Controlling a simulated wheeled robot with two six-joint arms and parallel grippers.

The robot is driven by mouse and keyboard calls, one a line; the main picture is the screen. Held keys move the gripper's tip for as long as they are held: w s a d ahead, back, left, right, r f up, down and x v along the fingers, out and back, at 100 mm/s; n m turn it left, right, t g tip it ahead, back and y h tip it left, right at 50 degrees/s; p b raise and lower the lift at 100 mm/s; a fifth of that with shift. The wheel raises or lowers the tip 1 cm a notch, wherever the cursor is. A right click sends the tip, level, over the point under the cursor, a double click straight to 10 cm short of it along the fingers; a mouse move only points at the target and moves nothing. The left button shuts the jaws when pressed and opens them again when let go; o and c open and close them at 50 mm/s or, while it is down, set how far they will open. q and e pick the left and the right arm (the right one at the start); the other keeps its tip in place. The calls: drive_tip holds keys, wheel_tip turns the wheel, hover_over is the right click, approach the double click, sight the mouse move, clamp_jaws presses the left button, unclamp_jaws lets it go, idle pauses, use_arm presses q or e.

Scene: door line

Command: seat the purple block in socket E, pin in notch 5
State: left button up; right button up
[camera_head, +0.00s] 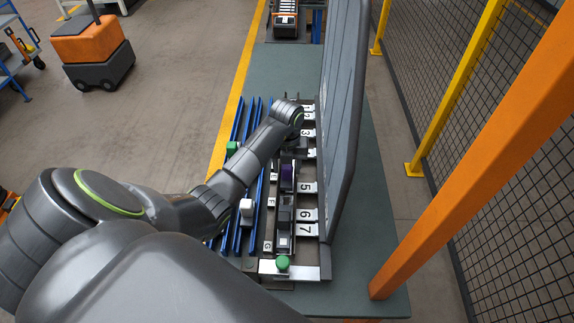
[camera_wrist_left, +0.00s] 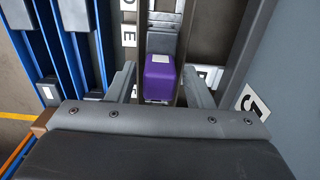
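The purple block (camera_head: 287,178) stands in the dark channel of the fixture, level with label E (camera_head: 273,177) on its left and notch label 5 (camera_head: 307,187) on its right. In the left wrist view the purple block (camera_wrist_left: 160,78) is upright between my two fingers, with a pale patch on its top. My left gripper (camera_wrist_left: 159,78) is open around it, with a gap visible on both sides. In the head view the gripper is mostly hidden by my arm. The block's pin and underside are hidden, so I cannot tell how deep it sits. My right gripper is not in view.
A tall grey panel (camera_head: 345,110) stands close along the fixture's right side. Blue rails (camera_head: 238,232) on the left carry a green block (camera_head: 232,148) and a white block (camera_head: 246,211). A green knob (camera_head: 283,262) is at the near end. An orange post (camera_head: 470,160) stands at right.

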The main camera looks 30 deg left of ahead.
use_arm(q)
drive_tip(key=shift+o, duration=0.4)
wheel_tip(320, 180, up, 5)
drive_tip(key=shift+w+r+b, duration=0.1)
drive_tip(key=shift+b, duration=0.35)
wheel_tip(320, 180, up, 12)
drive_tip(key=p, duration=1.1)
